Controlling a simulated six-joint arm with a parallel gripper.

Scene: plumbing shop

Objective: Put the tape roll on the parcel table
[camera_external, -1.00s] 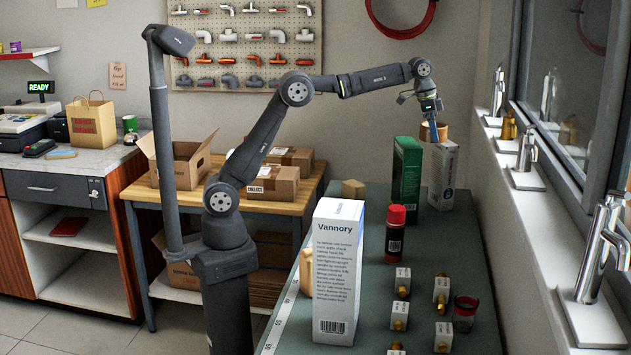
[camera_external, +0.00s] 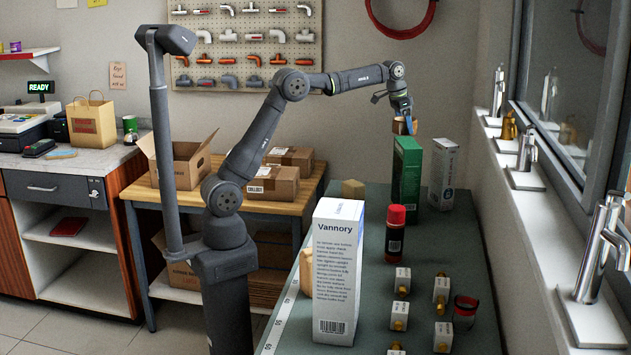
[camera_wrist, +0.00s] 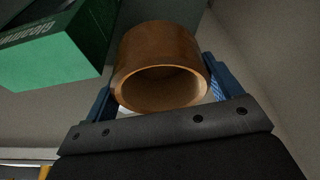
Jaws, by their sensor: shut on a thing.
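The tape roll (camera_wrist: 158,55) is brown and sits between the two blue fingers of my gripper (camera_wrist: 160,88) in the wrist view. In the external view my gripper (camera_external: 402,118) is shut on the tape roll (camera_external: 402,126), held in the air above and just behind the top of the green box. The parcel table (camera_external: 277,207) is wooden, at the left behind my arm, with several cardboard boxes on it. Part of this table is hidden by my arm.
The green box (camera_external: 406,175) and a white-grey box (camera_external: 443,175) stand on the green bench (camera_external: 375,270). A tall Vannory box (camera_external: 335,275), a red-capped can (camera_external: 395,235) and several small brass fittings stand nearer. An open carton (camera_external: 185,160) is on the parcel table's left end.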

